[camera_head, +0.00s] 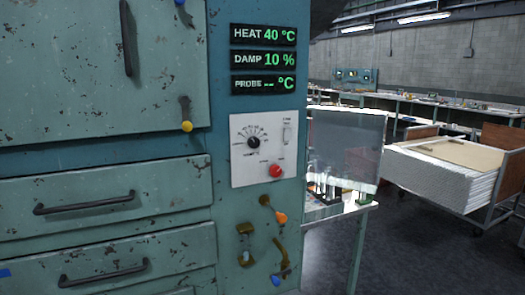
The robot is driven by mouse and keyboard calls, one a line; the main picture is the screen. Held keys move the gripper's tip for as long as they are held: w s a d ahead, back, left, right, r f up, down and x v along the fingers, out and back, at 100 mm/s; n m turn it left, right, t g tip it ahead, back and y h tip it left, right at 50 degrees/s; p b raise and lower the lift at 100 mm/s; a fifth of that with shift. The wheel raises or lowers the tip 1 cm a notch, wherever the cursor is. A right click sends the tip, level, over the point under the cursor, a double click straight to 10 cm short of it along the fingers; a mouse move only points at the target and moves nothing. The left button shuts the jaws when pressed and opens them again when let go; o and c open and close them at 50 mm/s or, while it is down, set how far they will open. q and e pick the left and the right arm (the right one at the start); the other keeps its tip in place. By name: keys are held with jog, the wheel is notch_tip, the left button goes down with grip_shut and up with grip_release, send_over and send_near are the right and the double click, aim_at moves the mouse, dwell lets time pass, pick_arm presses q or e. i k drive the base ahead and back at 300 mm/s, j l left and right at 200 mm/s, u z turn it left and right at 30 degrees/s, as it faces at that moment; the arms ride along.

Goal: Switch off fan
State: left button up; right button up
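No fan can be made out in this view. A white control panel (264,149) is fixed to the front of the teal cabinet. It carries a black rotary dial (253,142), a red round knob or button (276,170) and a small pale switch (287,133) at upper right. The small lettering is too blurred to read, so I cannot tell which control belongs to the fan or the switch's position. Neither of my grippers is in view.
Displays (263,60) above the panel read HEAT 40 °C, DAMP 10 % and PROBE --. Levers with orange (281,218) and blue (275,281) knobs stick out below. A yellow-knobbed latch (186,126) is at left.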

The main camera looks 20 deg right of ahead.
aim_at(287, 130)
jog(key=i+l, duration=0.3)
jog(key=l, duration=0.2)
jog(key=i+l, duration=0.3)
jog(key=l, duration=0.15)
jog(key=i+l, duration=0.35)
jog(key=l, duration=0.15)
jog(key=k+z, duration=0.05)
